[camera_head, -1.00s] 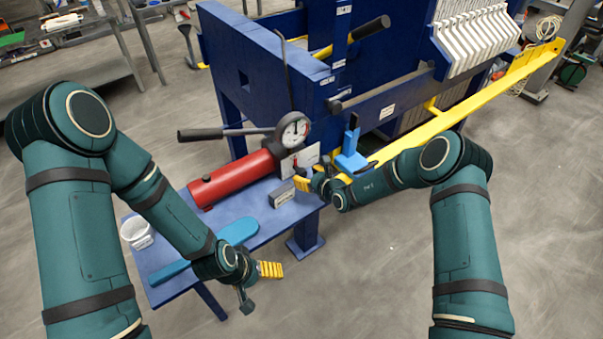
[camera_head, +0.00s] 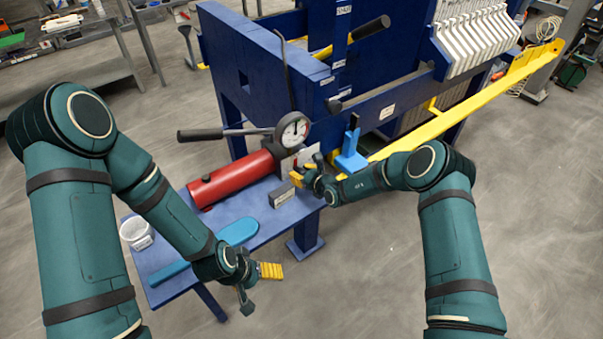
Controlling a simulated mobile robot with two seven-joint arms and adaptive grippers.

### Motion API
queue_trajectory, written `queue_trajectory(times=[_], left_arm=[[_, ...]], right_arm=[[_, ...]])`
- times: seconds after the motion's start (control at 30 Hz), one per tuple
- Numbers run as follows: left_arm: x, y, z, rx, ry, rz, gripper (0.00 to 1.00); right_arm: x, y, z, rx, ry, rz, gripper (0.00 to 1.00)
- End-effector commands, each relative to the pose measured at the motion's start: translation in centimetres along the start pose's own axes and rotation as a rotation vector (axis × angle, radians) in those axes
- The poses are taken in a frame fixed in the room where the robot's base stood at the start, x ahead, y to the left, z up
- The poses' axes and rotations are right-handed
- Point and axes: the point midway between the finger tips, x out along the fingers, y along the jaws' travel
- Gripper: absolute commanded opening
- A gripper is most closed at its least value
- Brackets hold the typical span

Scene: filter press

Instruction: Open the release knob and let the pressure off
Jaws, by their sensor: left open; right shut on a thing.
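The red pump cylinder (camera_head: 232,180) lies on the blue bench, with a round pressure gauge (camera_head: 293,130) at its far end and a black-handled lever (camera_head: 200,134) reaching left. My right gripper (camera_head: 300,176) is at the gauge end of the pump, its yellow fingertips shut on what seems to be the small release knob, which the fingers mostly hide. The gauge needle is too small to read. My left gripper (camera_head: 258,284) is open and empty, hanging beyond the bench's front edge, apart from the pump.
On the blue bench (camera_head: 190,288) are a white cup (camera_head: 134,230), a blue paddle-shaped thing (camera_head: 238,231) and a small grey block (camera_head: 281,196). The blue press frame (camera_head: 245,60) stands behind. A long yellow bar (camera_head: 440,122) runs off to the right. Open floor lies in front.

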Motion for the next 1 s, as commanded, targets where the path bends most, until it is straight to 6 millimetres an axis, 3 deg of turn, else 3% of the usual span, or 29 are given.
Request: queue_trajectory(times=[0.27, 1.0], left_arm=[[1.0, -0.3, 0.1, 0.000, 0.000, -0.002, 0.82], [6.5, -2.2, 0.9, 0.001, -0.002, -0.012, 0.82]], right_arm=[[0.1, -0.1, -0.1, 0.072, -0.003, 0.028, 0.00], [0.1, -0.3, -0.2, 0.513, -0.003, 0.211, 0.00]])
